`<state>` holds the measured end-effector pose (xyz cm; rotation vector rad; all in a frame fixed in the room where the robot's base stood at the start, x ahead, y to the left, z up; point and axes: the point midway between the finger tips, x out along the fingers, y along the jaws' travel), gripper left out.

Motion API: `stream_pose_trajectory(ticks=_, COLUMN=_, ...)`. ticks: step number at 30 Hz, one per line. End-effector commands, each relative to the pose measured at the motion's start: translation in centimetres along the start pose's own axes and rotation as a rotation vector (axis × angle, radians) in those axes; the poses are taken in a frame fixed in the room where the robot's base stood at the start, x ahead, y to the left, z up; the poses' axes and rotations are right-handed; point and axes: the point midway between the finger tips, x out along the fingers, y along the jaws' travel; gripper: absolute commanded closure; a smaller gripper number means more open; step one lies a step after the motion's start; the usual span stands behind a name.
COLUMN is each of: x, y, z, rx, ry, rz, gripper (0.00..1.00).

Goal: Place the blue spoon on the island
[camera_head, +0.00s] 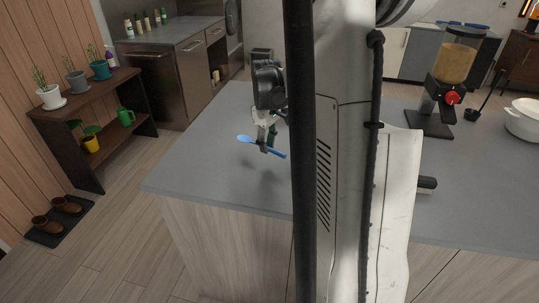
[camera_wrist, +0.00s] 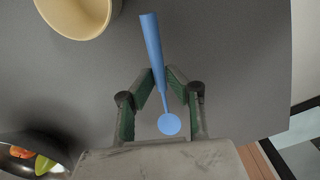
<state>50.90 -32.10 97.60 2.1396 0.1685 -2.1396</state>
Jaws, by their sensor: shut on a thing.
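The blue spoon (camera_head: 273,151) is held in my gripper (camera_head: 268,143) above the left part of the grey island (camera_head: 195,178). A soft shadow lies on the top below it, apart from the spoon. In the wrist view the spoon (camera_wrist: 152,45) passes between the green-padded fingers of my gripper (camera_wrist: 162,82), which are shut on it. Its handle points away, to the top, and its round end lies near the palm. The grey island top (camera_wrist: 235,60) fills most of that view.
In the wrist view a beige bowl (camera_wrist: 66,8) stands at the top left and a dark bowl of food (camera_wrist: 22,152) at the bottom left. A dispenser (camera_head: 455,70) and a white pot (camera_head: 525,122) stand on the island's right. The left counter area is clear.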

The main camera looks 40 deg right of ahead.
Motion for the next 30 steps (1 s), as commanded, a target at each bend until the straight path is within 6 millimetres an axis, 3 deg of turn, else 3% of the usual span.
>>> stream_pose_trajectory(ticks=8, x=1.3, y=1.3, z=0.2, rx=-0.001, ry=0.000, rz=0.000, gripper=1.00)
stream_pose_trajectory(ticks=16, x=4.6, y=1.3, z=0.1, rx=0.000, ry=0.000, rz=0.000, gripper=1.00)
stream_pose_trajectory(ticks=28, x=5.2, y=1.3, z=0.1, rx=0.000, ry=0.000, rz=0.000, gripper=1.00)
stream_pose_trajectory(ticks=29, x=5.2, y=1.3, z=0.1, rx=0.000, ry=0.000, rz=0.000, gripper=0.85)
stream_pose_trajectory(ticks=30, x=5.1, y=1.3, z=0.1, rx=0.000, ry=0.000, rz=0.000, gripper=0.80)
